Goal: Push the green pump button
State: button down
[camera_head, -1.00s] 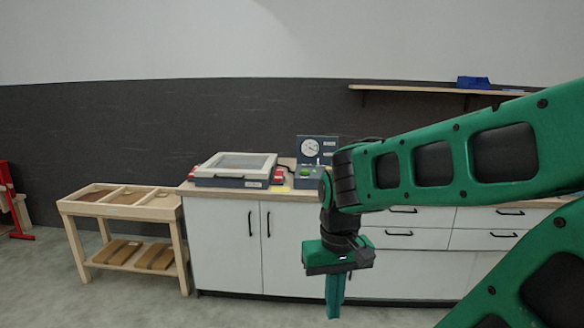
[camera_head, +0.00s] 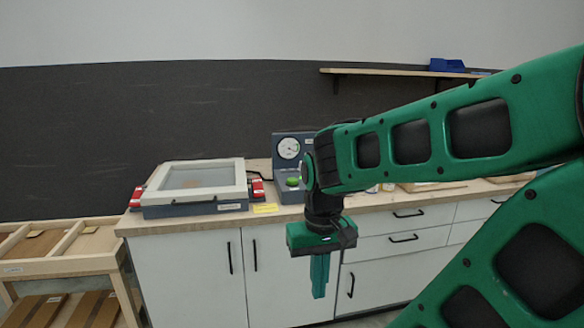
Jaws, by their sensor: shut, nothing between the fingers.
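The green pump button (camera_head: 293,182) is a small round cap on a dark blue-grey pump unit (camera_head: 284,195), on the counter near the middle of the head view. A round white gauge (camera_head: 289,148) stands on the upright panel behind it. My gripper (camera_head: 319,290) points down with its fingers shut and empty. In the picture it is below and slightly right of the button, in front of the cabinet fronts and apart from the button. My arm hides the right part of the pump unit.
A framed press with a clear lid (camera_head: 200,180) and red clamps sits left of the pump. A yellow label (camera_head: 265,208) lies near the counter edge. A wooden rack (camera_head: 60,265) stands at left. A shelf (camera_head: 400,72) with a blue bin (camera_head: 447,65) hangs above.

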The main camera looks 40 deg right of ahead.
aim_at(292, 181)
jog(key=z, duration=0.4)
jog(key=i, duration=1.8)
jog(key=z, duration=0.25)
